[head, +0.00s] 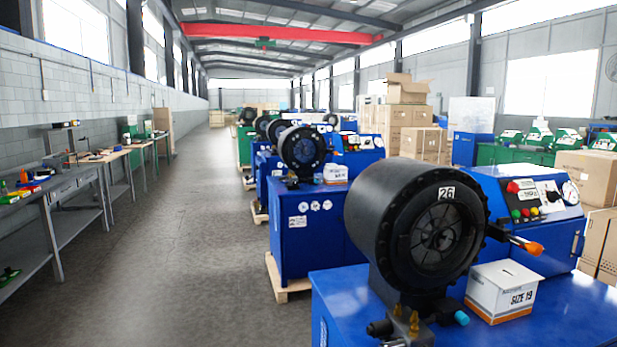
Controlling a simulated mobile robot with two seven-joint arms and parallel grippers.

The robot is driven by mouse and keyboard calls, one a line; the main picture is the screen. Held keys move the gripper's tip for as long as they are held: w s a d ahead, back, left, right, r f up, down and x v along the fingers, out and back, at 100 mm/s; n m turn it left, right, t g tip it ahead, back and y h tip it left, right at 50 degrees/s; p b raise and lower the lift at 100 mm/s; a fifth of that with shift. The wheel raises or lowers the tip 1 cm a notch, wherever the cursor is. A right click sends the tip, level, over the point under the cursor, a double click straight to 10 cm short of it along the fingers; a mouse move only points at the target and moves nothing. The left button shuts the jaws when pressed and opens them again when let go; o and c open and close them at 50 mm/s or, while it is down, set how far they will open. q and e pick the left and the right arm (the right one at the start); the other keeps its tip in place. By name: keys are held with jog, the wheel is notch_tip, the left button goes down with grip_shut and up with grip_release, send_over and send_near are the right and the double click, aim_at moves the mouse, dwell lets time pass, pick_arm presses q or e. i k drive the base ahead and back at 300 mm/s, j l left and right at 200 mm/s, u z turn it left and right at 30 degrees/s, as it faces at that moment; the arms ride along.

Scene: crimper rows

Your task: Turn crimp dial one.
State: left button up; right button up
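The nearest crimper is a blue machine with a big black round crimp head (385,225) marked 26. Its sloping blue control panel (568,213) at the right carries a dark knob on a white plate (550,193), which looks like a dial. A round gauge (571,193) sits just right of the plate, and a red button (512,187) sits to its left. No number one is readable on any dial, so I cannot tell which is dial one. The knob's setting is too small to read. Neither of my grippers is in view.
A white box (501,291) marked SIZE 19 stands on the near machine below the panel. An orange-tipped black lever (534,248) juts out beside the head. More crimpers (302,150) stand in a row behind. Workbenches (60,190) line the left; the grey aisle (175,240) is clear.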

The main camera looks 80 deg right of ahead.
aim_at(553, 195)
jog(key=k+l+u, duration=0.1)
jog(key=k+u, duration=0.25)
jog(key=k, duration=0.5)
jog(key=k+l+z, duration=0.15)
jog(key=k+z, duration=0.25)
jog(key=k+l+z, duration=0.25)
jog(key=z, duration=0.15)
jog(key=k+l+z, duration=0.25)
jog(key=z, duration=0.2)
jog(key=k+l+z, duration=0.2)
jog(key=l+z, duration=0.25)
jog(key=j, duration=0.1)
